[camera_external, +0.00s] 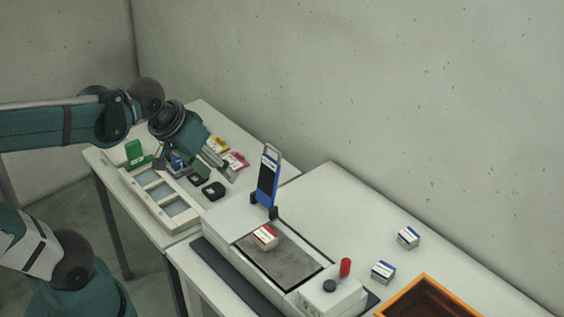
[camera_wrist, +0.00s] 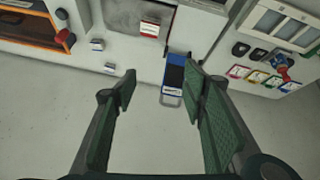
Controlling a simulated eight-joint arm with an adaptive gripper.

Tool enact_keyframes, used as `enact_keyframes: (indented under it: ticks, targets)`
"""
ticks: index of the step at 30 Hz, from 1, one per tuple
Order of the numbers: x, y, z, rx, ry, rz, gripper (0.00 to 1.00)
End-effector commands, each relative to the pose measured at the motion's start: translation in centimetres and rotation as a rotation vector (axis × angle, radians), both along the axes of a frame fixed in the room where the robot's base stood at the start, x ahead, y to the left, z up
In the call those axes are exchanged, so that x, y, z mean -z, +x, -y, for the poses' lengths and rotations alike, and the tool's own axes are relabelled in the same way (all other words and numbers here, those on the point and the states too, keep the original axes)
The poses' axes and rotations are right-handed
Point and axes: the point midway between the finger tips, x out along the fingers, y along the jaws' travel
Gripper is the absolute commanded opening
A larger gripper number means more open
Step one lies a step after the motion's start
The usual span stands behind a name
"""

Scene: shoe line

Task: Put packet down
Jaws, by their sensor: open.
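A white packet with a red band (camera_external: 265,237) rests on the dark grey plate (camera_external: 290,268) of the white machine. It also shows in the wrist view (camera_wrist: 150,28), near the top. Two white and blue packets, one farther back (camera_external: 408,237) and one nearer (camera_external: 383,271), lie on the table to the right. My gripper (camera_external: 222,165) is above the left table, clear of the packets. In the wrist view its fingers (camera_wrist: 162,80) are apart, with nothing held between them.
A blue handheld device (camera_external: 267,178) stands upright in a dark holder behind the plate. A red button (camera_external: 345,267) and an orange-rimmed box (camera_external: 425,278) are at the front right. A white compartment tray (camera_external: 150,207) and several coloured cards (camera_external: 235,160) lie at left.

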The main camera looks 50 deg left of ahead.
Motion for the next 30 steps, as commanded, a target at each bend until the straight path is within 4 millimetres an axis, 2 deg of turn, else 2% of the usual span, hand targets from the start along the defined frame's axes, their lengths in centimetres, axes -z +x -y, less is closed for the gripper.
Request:
enact_keyframes:
  ticks: [9,21,26,30]
  targets:
    - [-0.9,-1.4,-0.1,0.147,0.123,0.078,0.42]
    - [-1.1,-1.4,-0.1,0.163,0.138,0.087,0.42]
    - [-0.8,-1.4,-0.1,0.163,0.138,0.086,0.42]
    - [0.2,-1.4,-0.1,0.163,0.137,0.086,0.42]
